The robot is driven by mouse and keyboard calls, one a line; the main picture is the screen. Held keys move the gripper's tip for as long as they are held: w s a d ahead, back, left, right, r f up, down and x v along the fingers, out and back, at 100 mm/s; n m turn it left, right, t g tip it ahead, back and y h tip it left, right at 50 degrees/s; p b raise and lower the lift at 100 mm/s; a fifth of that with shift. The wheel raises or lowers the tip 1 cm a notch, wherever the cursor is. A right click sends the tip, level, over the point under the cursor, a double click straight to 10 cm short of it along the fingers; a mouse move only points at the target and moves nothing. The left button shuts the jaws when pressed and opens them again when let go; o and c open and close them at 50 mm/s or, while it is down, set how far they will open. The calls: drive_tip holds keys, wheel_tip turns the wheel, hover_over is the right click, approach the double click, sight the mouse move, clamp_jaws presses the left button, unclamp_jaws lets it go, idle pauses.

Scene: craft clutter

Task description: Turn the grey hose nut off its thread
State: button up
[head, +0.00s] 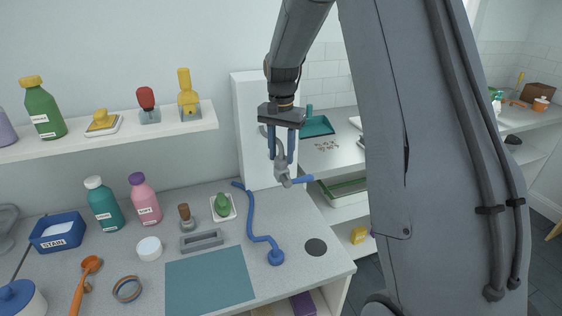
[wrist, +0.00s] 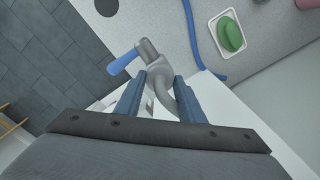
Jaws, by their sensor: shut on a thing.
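The grey hose nut (wrist: 158,73) is at the end of a grey fitting, between my fingertips; its thread is hidden. My gripper (head: 281,163) points down beside the white upright panel, with its two blue fingers closed about the nut. The gripper also shows in the wrist view (wrist: 158,84). A curved grey pipe (wrist: 186,101) runs from the nut past the right finger in that view. A short blue piece (head: 301,180) sticks out sideways from the grey fitting; it also shows in the wrist view (wrist: 122,63).
A blue hose (head: 251,220) lies on the grey worktop below. A green soap-like piece on a white dish (head: 233,213), a grey frame (head: 202,241) and a teal mat (head: 209,280) are left of it. A dark round disc (head: 316,247) lies near the right edge.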

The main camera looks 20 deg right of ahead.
sight(281, 152)
drive_tip(key=shift+r+p, duration=0.4)
drive_tip(key=shift+r, duration=0.25)
idle(0.3)
drive_tip(key=shift+r+p, duration=0.35)
drive_tip(key=shift+r, duration=1.75)
